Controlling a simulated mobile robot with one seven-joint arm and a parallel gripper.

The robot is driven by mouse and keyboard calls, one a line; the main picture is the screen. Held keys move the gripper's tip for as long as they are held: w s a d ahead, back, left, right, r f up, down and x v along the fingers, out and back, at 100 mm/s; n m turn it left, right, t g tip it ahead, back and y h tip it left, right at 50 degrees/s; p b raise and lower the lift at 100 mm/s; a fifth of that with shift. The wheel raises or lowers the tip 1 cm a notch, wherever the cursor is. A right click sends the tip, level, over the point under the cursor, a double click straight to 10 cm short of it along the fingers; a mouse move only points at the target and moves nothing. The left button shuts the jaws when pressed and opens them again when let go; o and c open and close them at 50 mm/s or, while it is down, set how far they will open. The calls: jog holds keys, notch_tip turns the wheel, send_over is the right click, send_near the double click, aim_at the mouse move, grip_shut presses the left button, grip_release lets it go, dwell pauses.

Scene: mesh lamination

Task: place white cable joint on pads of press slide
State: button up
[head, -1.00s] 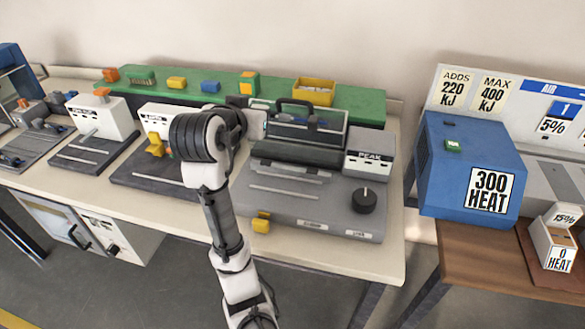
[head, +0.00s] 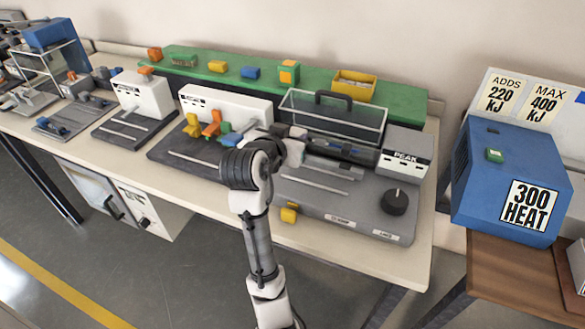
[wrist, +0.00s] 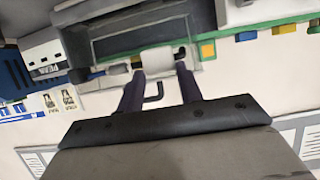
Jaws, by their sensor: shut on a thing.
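The white cable joint (wrist: 157,60) shows in the wrist view as a pale block between the dark fingertips of my gripper (wrist: 160,68). The jaws are shut on it. A white press (head: 228,104) on a dark base with orange, yellow and blue parts stands left of my arm. I cannot tell which slide carries the pads.
A green shelf (head: 215,61) runs along the back with small coloured blocks and a yellow bin (head: 354,86). A blue 300 HEAT box (head: 505,185) stands on the brown table at right. Another white press (head: 138,90) stands farther left.

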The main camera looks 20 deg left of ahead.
aim_at(291, 181)
notch_tip(291, 181, down, 10)
jog(key=shift+r+p, duration=0.1)
jog(key=shift+p, duration=0.4)
jog(key=shift+f, duration=0.2)
jog(key=o, duration=1)
jog(key=shift+o, duration=0.2)
jog(key=v, duration=1.3)
jog(key=shift+s+d+r, duration=0.2)
jog(key=shift+s, duration=0.15)
